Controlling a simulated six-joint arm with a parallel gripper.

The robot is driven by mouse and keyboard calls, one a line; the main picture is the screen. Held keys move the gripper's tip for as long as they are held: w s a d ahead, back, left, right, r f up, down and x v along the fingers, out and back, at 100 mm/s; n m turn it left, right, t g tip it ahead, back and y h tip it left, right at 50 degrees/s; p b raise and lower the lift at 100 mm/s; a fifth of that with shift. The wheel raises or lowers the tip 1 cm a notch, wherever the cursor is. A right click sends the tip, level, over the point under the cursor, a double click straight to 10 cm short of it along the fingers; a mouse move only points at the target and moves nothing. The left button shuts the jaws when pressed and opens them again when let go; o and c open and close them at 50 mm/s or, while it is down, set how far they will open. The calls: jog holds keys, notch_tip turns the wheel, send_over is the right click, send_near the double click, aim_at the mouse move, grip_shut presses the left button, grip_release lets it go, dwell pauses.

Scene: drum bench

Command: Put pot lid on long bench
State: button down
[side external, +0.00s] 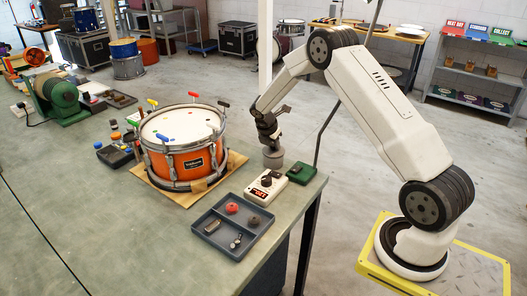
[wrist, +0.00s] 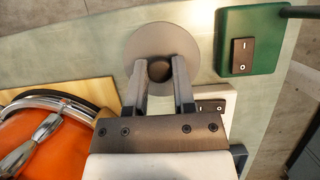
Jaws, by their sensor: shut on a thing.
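The pot lid (wrist: 160,36) is a round grey disc with a dark knob at its middle in the wrist view. My gripper (wrist: 159,68) is shut on the knob, with one finger on each side. In the side external view, my gripper (side external: 270,143) points down over a squat grey round body (side external: 273,158) near the right edge of the long bench (side external: 90,204). I cannot tell there where the lid ends and whether a pot stands under it, or whether it touches the bench.
A green switch box (side external: 300,172) and a cream control box (side external: 266,188) stand close by. An orange drum (side external: 185,160) sits on a wooden board to the left. A divided grey tray (side external: 236,225) lies in front. The bench's front left is clear.

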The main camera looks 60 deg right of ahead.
jog(key=shift+r, duration=0.35)
notch_tip(320, 180, up, 2)
jog(key=shift+r, duration=0.1)
jog(key=s+a+r, duration=0.2)
jog(key=s+r, duration=0.2)
jog(key=s, duration=0.2)
jog(key=s+a+r, duration=0.3)
jog(key=s+r, duration=0.2)
jog(key=s, duration=0.1)
jog(key=shift+s+a+r, duration=0.25)
jog(key=shift+s+a, duration=0.1)
jog(key=shift+s, duration=0.05)
jog(key=shift+f+m, duration=0.1)
jog(key=shift+m, duration=0.2)
